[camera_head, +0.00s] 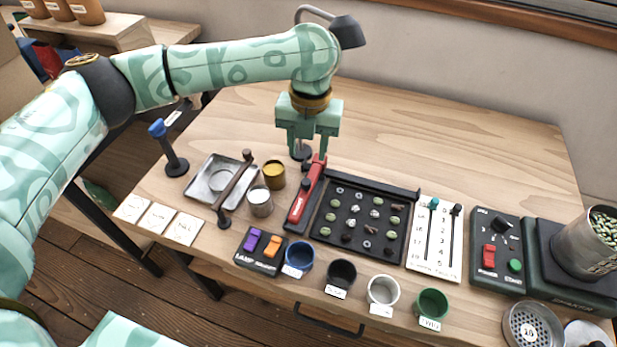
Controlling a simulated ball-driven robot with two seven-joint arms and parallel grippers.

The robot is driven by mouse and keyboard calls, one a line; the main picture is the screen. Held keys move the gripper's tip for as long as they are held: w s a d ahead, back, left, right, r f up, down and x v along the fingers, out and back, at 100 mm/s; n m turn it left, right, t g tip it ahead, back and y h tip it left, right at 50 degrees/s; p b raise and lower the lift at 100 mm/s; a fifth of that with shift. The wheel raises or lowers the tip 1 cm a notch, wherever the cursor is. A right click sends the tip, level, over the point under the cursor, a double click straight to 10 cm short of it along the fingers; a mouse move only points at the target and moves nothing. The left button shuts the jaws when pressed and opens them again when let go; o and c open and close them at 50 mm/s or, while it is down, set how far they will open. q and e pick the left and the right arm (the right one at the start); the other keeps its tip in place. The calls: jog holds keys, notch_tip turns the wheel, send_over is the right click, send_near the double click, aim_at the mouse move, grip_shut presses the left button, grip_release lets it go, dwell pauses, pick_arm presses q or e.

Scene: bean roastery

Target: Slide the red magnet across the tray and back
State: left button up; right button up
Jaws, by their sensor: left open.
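The red magnet (306,190) is a long red bar with dark parts. It lies along the left edge of the black tray (376,184), slanting away from me. The tray holds several pale, green and dark beans and some metal rings. My left gripper (307,153) points down at the far end of the magnet, with its fingers apart. One finger is near the magnet's far tip; I cannot tell whether it touches. My right gripper is out of view.
A metal pan with a rod (236,180) and two small tins (260,203) stand left of the magnet. In front are a switch box (260,250) and several cups (341,273). A slider panel (436,240) stands right of the tray. The table's back is clear.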

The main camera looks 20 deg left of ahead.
aim_at(306, 182)
pick_arm(q)
jog(key=f+b, duration=0.4)
jog(key=f, duration=0.6)
jog(key=shift+a+f, duration=0.1)
jog(key=shift+a, duration=0.1)
grip_shut()
